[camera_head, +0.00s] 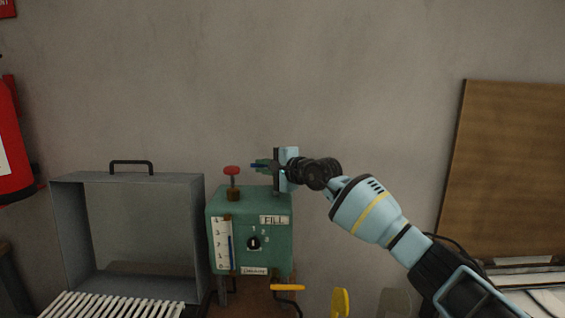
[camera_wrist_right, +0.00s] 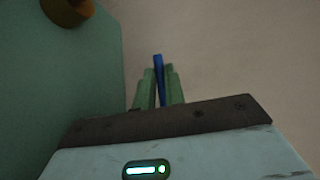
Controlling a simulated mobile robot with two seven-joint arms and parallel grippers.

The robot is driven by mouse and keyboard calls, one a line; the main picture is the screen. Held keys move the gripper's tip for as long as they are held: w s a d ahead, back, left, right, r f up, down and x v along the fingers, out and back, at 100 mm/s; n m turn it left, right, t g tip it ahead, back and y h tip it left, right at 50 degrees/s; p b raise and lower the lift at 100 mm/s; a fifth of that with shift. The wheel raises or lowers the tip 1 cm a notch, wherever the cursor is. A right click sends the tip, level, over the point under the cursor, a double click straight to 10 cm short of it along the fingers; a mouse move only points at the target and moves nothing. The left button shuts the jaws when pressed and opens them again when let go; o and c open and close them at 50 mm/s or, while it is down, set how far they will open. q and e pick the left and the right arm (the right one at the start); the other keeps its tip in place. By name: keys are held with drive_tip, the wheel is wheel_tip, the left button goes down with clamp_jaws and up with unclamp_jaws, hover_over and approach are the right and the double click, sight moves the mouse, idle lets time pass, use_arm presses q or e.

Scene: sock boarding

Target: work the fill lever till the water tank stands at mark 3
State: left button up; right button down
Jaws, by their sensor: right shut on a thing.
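The green tank (camera_head: 273,259) stands on a bench at lower centre, with a FILL label (camera_head: 274,220) on its front. A white gauge strip (camera_head: 221,243) on its front left carries marks and a blue column (camera_head: 230,252). The column's top seems to lie between marks 2 and 3; the digits are small. My right gripper (camera_head: 262,166) is above the tank's top right edge. It is shut on a thin blue bar, seemingly the fill lever (camera_head: 257,166). The right wrist view shows the bar (camera_wrist_right: 158,70) between the green fingers (camera_wrist_right: 158,88). My left gripper is out of view.
A red knob (camera_head: 232,170) stands on the tank's top left, close to the gripper. A grey open box (camera_head: 194,235) and white slats (camera_head: 100,306) are to the left. A yellow handle (camera_head: 288,287) sticks out low in front. A brown board (camera_head: 510,170) leans at right.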

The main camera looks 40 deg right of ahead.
drive_tip(key=c, duration=1.7)
unclamp_jaws()
drive_tip(key=shift+w+f, duration=0.1)
drive_tip(key=shift+c, duration=0.2)
drive_tip(key=v, duration=0.6)
drive_tip(key=shift+s+d, duration=0.15)
drive_tip(key=shift+s, duration=0.15)
drive_tip(key=shift+s+b, duration=0.3)
drive_tip(key=shift+s, duration=0.25)
drive_tip(key=shift+c, duration=0.3)
